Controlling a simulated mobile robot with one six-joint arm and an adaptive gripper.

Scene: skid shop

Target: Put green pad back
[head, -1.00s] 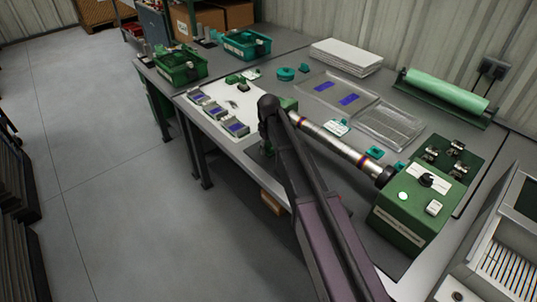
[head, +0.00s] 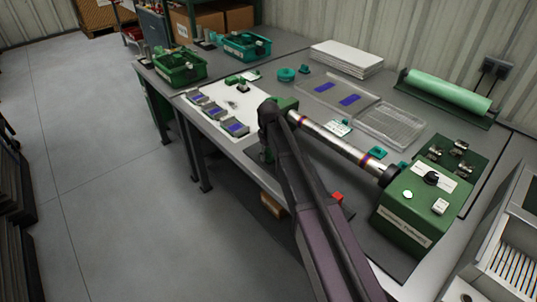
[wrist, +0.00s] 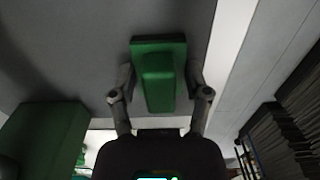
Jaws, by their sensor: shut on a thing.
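The green pad (wrist: 160,78) is a block on a wider green base, seen from above in the wrist view. My gripper (wrist: 160,88) is shut on it, with one finger on each side. A grey surface lies below the pad; I cannot tell whether the pad touches it. In the head view my arm covers most of the gripper, so the held pad cannot be made out clearly there. A white board (head: 225,118) on the bench carries several grey blocks with purple tops (head: 236,128) and small green pieces (head: 233,80).
A green machine (head: 418,207) with a long metal roller (head: 335,143) stands beside my arm. A large green block (wrist: 42,140) is left of my gripper in the wrist view. Green bins (head: 180,67), clear trays (head: 390,125) and a white stack (head: 346,56) occupy the bench. The floor is open at left.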

